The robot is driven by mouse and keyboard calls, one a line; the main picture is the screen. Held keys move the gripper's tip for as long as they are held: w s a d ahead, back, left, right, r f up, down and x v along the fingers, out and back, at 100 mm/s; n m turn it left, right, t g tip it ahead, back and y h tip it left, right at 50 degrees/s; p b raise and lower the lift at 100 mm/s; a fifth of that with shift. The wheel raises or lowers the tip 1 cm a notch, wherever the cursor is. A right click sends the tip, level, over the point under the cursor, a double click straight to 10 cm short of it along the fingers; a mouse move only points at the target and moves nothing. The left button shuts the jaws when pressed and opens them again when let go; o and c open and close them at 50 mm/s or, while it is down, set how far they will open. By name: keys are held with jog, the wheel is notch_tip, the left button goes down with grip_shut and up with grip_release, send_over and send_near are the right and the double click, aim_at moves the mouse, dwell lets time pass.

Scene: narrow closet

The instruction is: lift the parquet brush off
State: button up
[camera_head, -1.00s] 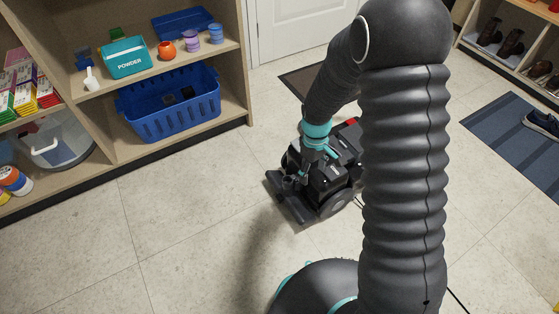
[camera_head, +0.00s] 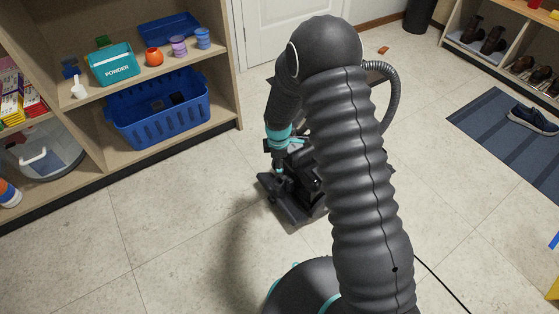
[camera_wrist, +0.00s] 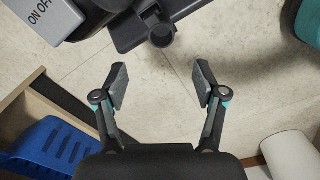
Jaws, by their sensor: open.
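A dark vacuum cleaner (camera_head: 303,165) stands on the floor, partly hidden behind my arm. A flat black brush head (camera_head: 284,206) lies at its near end; I take this as the parquet brush. In the wrist view, a dark part with a round socket (camera_wrist: 162,32), apparently the brush, shows at the top beside a grey ON OFF button (camera_wrist: 48,18). My gripper (camera_wrist: 162,82) is open, with nothing between its fingers. Its fingertips appear a short way from the socket, apart from it. In the head view the fingers are too small to judge contact.
A wooden shelf at left holds a blue basket (camera_head: 160,118) and a teal powder box (camera_head: 117,63). A blue striped mat (camera_head: 495,125) with a shoe lies at right, below a shoe rack. The tiled floor at front left is clear. A black cable (camera_head: 440,280) runs along the floor.

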aim_at(279, 182)
notch_tip(279, 182, down, 12)
jog(key=shift+w+f, duration=0.1)
jog(key=shift+f, duration=0.1)
dwell(0.4)
jog(key=shift+r, duration=0.1)
grip_shut()
